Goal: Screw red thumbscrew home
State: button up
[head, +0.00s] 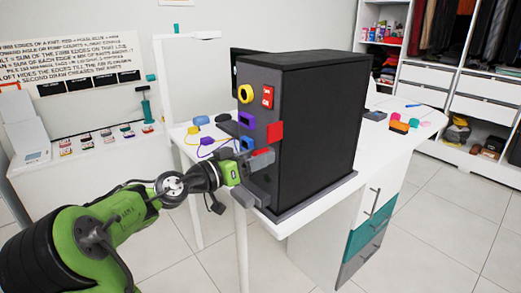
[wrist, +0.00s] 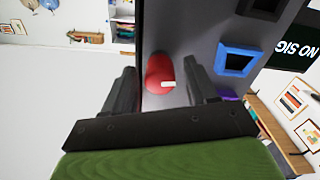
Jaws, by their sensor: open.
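The red thumbscrew (wrist: 158,72) shows in the wrist view as a round red head with a small white mark, on the grey face of a tall black case. My gripper (wrist: 161,66) is open, with one finger on each side of the head and a visible gap on both sides. In the head view my gripper (head: 252,176) is at the lower front face of the black case (head: 318,130). There the fingers largely hide the thumbscrew. How far it is screwed in cannot be told.
A blue socket frame (wrist: 237,60) sits beside the thumbscrew. A red square piece (head: 275,132), a red switch (head: 267,97) and a yellow ring (head: 245,93) stand on the case above my gripper. Small parts and cables lie on the white table (head: 376,139).

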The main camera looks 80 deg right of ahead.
jog(key=n+p, duration=0.3)
jog(key=n, duration=0.1)
jog(key=shift+r+p, duration=0.2)
jog(key=shift+p, duration=0.15)
jog(key=n+p, duration=0.3)
jog(key=n, duration=0.1)
jog(key=shift+p, duration=0.4)
jog(key=n+p, duration=0.4)
jog(key=p, duration=0.1)
jog(key=shift+n, duration=0.4)
jog(key=shift+n+p, duration=0.7)
jog(key=shift+p, duration=0.25)
jog(key=shift+f+n, duration=0.15)
jog(key=shift+n, duration=0.15)
